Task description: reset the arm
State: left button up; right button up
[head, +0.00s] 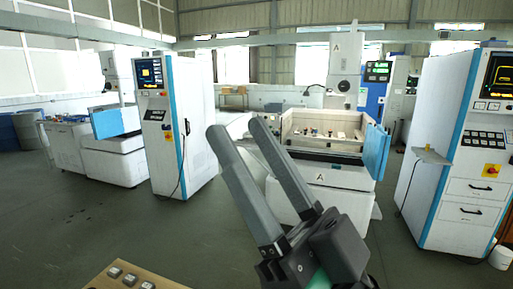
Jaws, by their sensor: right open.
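My right gripper (239,133) rises from the lower middle of the head view. Its two long grey fingers point up and to the left. They stand apart with nothing between them, so it is open and empty. The dark gripper body sits at the bottom, right of centre. The fingers cover part of the machine behind them. My left gripper is not in the head view.
A wooden board with several grey blocks (131,280) shows at the bottom edge. Beyond stand a white machine with an open tank (325,178), a control cabinet (172,150) and another cabinet (450,170) at right. Green floor (110,230) is clear at left.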

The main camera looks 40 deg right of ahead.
jog(key=shift+d+r+h, duration=0.1)
jog(key=shift+d+h, duration=0.3)
jog(key=shift+h, duration=0.6)
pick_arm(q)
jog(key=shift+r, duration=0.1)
